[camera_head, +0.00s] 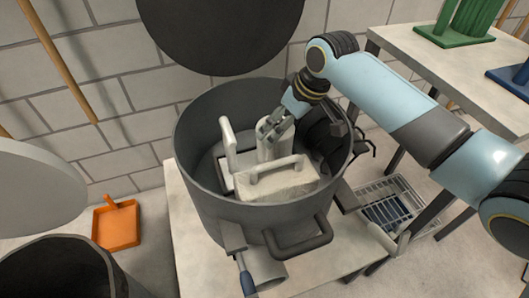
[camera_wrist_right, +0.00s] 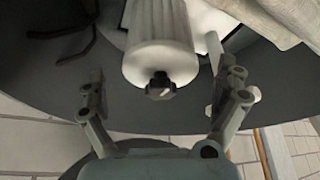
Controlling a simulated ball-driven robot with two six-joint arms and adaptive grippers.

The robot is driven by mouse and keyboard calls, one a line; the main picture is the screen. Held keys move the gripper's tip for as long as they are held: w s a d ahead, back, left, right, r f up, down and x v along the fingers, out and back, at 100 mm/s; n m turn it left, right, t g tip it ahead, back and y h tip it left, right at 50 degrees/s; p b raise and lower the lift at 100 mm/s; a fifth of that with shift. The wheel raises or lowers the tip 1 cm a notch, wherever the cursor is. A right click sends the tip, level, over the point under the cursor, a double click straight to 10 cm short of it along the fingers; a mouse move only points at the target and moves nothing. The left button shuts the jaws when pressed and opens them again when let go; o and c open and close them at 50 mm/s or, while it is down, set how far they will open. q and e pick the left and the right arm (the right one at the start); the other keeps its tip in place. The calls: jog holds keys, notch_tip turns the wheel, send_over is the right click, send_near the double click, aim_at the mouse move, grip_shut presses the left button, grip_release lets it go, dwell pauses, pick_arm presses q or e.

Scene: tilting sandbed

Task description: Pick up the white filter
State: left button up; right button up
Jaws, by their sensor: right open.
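The white filter (camera_head: 274,148) is a pale upright cylinder inside a large dark grey pot (camera_head: 193,170). In the right wrist view the filter (camera_wrist_right: 160,58) shows ribbed sides and a dark knob on its near end. My right gripper (camera_head: 271,127) reaches down into the pot from the right, over the top of the filter. In the wrist view its two fingers (camera_wrist_right: 162,88) are spread open, one on each side of the knob, with gaps between them and the filter. My left gripper is not in view.
Beside the filter in the pot are a white block with a handle (camera_head: 285,182) and another pale handled piece (camera_head: 228,146). The pot stands on a pale table (camera_head: 190,250). An orange dustpan (camera_head: 116,226) lies at left. A wire basket (camera_head: 388,205) is at right.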

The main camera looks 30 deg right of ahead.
jog(key=shift+x, duration=1)
jog(key=b+x, duration=0.2)
jog(key=x, duration=0.3)
jog(key=shift+w+b, duration=0.15)
jog(key=shift+b, duration=0.25)
jog(key=shift+r, duration=0.1)
jog(key=c, duration=1.4)
